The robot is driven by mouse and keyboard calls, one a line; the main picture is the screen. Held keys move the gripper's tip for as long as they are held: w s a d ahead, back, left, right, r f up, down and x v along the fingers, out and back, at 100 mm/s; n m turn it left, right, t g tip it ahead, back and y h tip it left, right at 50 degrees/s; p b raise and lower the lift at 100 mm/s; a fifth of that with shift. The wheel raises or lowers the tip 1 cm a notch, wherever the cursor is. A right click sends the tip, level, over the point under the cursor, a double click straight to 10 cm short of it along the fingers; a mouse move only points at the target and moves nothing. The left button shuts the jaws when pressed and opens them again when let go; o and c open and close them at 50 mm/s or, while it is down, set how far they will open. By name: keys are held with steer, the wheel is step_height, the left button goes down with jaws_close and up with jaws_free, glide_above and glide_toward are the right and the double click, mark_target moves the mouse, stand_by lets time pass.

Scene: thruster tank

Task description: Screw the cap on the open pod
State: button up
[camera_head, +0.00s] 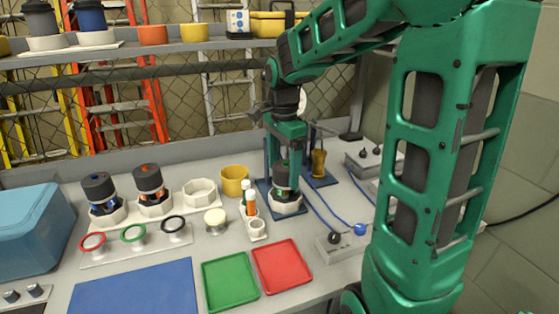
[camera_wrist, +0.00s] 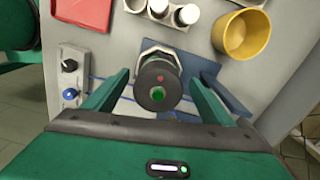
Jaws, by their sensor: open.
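A pod (camera_head: 287,190) with a dark round top and green inside stands upright in a white holder (camera_head: 286,208) on a blue plate (camera_head: 264,186). In the wrist view, the pod's dark top (camera_wrist: 150,74) has a green centre and a small red mark. I cannot tell whether this top is a fully seated cap. My gripper (camera_head: 285,166) points down over this pod. In the wrist view, its open fingers (camera_wrist: 158,80) stand on either side of the top with gaps. Two other dark-topped pods (camera_head: 103,196) (camera_head: 150,186) stand in white holders to the left.
An empty white holder (camera_head: 200,190) and a yellow cup (camera_head: 234,180) stand left of my gripper. A white rack (camera_head: 257,229) with small bottles is close by. Green (camera_head: 231,281) and red (camera_head: 281,267) trays lie in front. A control box (camera_head: 342,246) with a blue cable stands right.

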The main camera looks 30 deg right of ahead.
steer(key=c, duration=1.1)
steer(key=shift+o, duration=0.8)
steer(key=shift+c, duration=0.6)
steer(key=m, duration=0.5)
steer(key=shift+f, duration=0.1)
steer(key=m, duration=0.5)
steer(key=shift+s, duration=0.15)
